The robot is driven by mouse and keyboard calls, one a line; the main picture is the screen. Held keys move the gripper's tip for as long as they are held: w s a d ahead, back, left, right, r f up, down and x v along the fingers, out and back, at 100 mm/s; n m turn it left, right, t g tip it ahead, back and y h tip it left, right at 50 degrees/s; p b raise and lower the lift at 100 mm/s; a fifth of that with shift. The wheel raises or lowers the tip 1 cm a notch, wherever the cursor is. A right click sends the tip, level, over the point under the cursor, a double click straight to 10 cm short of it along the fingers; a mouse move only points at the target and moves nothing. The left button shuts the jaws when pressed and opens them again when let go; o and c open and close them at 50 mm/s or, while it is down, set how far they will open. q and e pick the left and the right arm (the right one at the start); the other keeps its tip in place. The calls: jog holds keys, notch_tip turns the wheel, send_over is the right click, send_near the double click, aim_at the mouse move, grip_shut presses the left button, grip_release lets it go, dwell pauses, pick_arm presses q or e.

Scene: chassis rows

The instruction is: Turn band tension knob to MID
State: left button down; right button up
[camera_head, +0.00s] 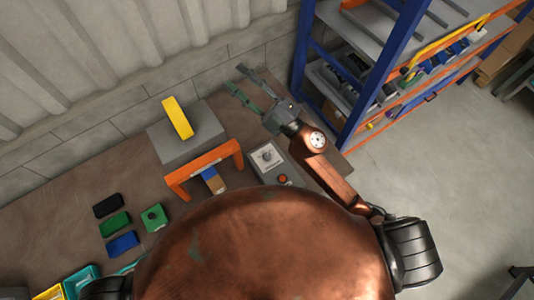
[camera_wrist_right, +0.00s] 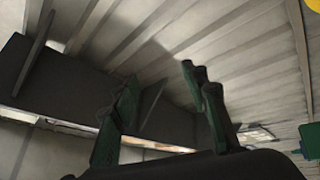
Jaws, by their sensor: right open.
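A grey control box (camera_head: 276,168) stands on the brown bench, just beyond my copper-coloured body. A small knob (camera_head: 267,156) sits on its pale upper plate, and a red-orange button is below it. The plate's markings and the knob's setting are too small to read. My right gripper (camera_head: 236,78) is open and empty, above and to the left of the box in the head view, apart from the knob. In the right wrist view the open fingers (camera_wrist_right: 160,105) point at the corrugated wall, with no knob visible. My left gripper is not in view.
An orange frame (camera_head: 203,168) and a grey block with a yellow bar (camera_head: 177,118) stand left of the box. Black, green and blue blocks lie further left. A blue-and-orange shelf rack (camera_head: 375,75) stands close to the right of my right arm.

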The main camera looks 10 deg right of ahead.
jog(key=s+a+f+n+g+y, duration=0.2)
jog(key=s+a+f+n+g, duration=0.15)
jog(key=a+n+g, duration=0.25)
jog(key=s+a+f+n+g+y, duration=0.1)
jog(key=s+a+f+n+g, duration=0.1)
jog(key=s+a+n+g, duration=0.3)
jog(key=f+n+g+h, duration=0.2)
jog(key=f, duration=0.3)
jog(key=s+a+f+n+g+h, duration=0.1)
jog(key=f+n+g+h, duration=0.1)
jog(key=f, duration=0.4)
jog(key=s+f+n+g+h, duration=0.1)
jog(key=f+n+g+h, duration=0.1)
jog(key=f+h, duration=0.2)
jog(key=shift+s+a+f, duration=0.15)
jog(key=shift+f, duration=0.4)
jog(key=shift+s+a+f, duration=0.1)
jog(key=shift+f, duration=0.4)
jog(key=h, duration=1.1)
send_over(267, 155)
jog(key=shift+m+t, duration=0.3)
jog(key=shift+t, duration=0.1)
notch_tip(267, 155, down, 10)
jog(key=shift+a+f, duration=0.1)
jog(key=shift+a, duration=0.05)
jog(key=shift+d+f, duration=0.25)
jog(key=shift+f, duration=0.05)
jog(key=shift+a+f+p, duration=0.1)
jog(key=shift+f+p, duration=0.65)
jog(key=shift+f, duration=2.75)
